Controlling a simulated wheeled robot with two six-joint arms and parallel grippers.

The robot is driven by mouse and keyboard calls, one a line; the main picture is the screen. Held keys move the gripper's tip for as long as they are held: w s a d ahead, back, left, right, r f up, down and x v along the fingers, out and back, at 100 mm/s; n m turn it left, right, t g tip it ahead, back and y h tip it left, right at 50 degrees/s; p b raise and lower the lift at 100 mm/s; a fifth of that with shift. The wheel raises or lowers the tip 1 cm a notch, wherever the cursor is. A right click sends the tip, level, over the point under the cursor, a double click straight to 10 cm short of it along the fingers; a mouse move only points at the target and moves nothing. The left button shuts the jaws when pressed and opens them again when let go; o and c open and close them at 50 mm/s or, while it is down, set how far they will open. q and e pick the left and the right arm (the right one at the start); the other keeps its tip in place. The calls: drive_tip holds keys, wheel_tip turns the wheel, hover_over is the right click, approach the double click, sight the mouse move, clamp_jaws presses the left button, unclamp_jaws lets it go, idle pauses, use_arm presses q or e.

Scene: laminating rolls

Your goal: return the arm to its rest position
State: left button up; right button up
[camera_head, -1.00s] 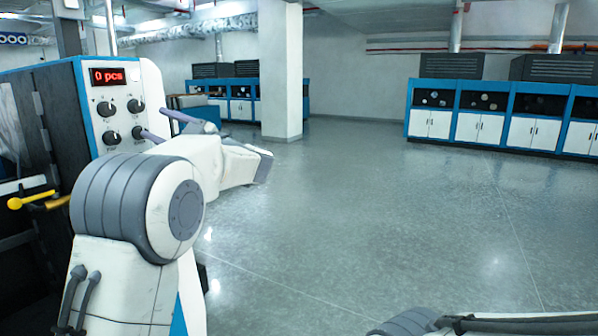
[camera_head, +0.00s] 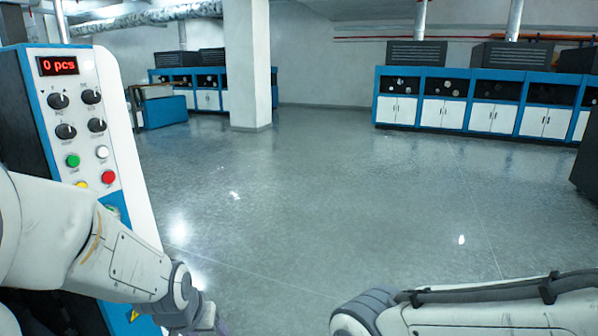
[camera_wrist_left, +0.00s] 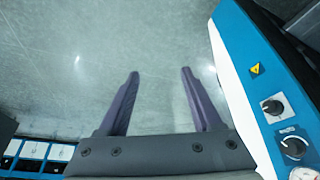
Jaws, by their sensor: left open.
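My left arm (camera_head: 85,240) comes in from the left in the head view, low in front of the control panel. It bends down toward the bottom edge, where its gripper is mostly cut off. In the left wrist view my left gripper (camera_wrist_left: 160,75) is open, with its two purple fingers apart and nothing between them but the floor behind. My right arm (camera_head: 470,310) lies across the bottom right of the head view. Its gripper is out of the picture.
A machine with a white and blue control panel (camera_head: 85,110) stands close on the left, reading "0 pcs". It also shows beside the gripper in the wrist view (camera_wrist_left: 250,90). A white pillar (camera_head: 247,70) and blue-white cabinets (camera_head: 470,100) stand far back. The floor (camera_head: 330,200) between is clear.

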use_arm(q)
drive_tip(key=s+f+g, duration=0.2)
drive_tip(key=s, duration=0.4)
drive_tip(key=s+d+r+m+g+p, duration=0.2)
drive_tip(key=s+d+r+m+p, duration=0.3)
drive_tip(key=s+d+r, duration=0.5)
drive_tip(key=s+d+m, duration=0.2)
drive_tip(key=s+d, duration=0.1)
drive_tip(key=shift+s+r+m+g+h, duration=0.35)
drive_tip(key=shift+s+m+g+h, duration=0.05)
